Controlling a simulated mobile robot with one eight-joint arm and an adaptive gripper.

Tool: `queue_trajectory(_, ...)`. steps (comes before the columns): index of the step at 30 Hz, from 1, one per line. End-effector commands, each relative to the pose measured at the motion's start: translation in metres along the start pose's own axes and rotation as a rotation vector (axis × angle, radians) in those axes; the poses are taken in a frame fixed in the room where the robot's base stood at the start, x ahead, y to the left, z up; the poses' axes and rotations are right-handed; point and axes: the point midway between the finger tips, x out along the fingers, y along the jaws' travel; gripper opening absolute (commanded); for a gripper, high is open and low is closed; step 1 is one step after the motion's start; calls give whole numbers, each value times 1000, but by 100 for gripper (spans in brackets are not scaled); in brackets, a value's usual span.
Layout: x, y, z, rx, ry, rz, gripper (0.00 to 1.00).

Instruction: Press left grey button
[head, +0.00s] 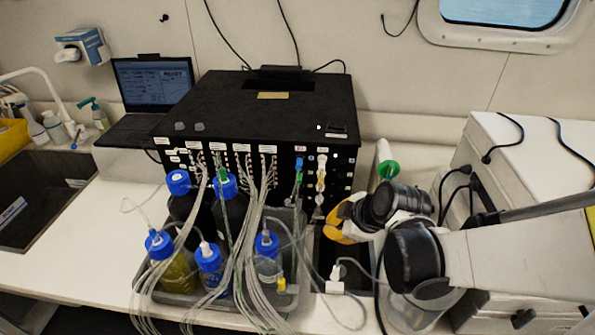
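A large black box (262,108) stands on the white counter in the middle of the view. Two small grey buttons sit close together on its top, near the front left edge: the left grey button (179,126) and the right grey button (200,127). My gripper (332,223), with yellow fingers, is in front of the box's right end, well to the right of both buttons and lower. It touches neither button. It points left, and the gap between its fingertips is not clear. I see nothing held in it.
Bottles with blue caps (178,181) and many thin tubes (255,235) crowd the grey tray (200,303) before the box. A laptop (152,84) stands behind left. A sink (45,205) is at the left. White equipment (510,145) stands right. Above the box top is free room.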

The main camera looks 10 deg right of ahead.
Motion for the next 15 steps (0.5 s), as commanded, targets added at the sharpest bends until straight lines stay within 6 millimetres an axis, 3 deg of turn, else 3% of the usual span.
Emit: queue_trajectory(15,100,-1,1,0,1,0,0)
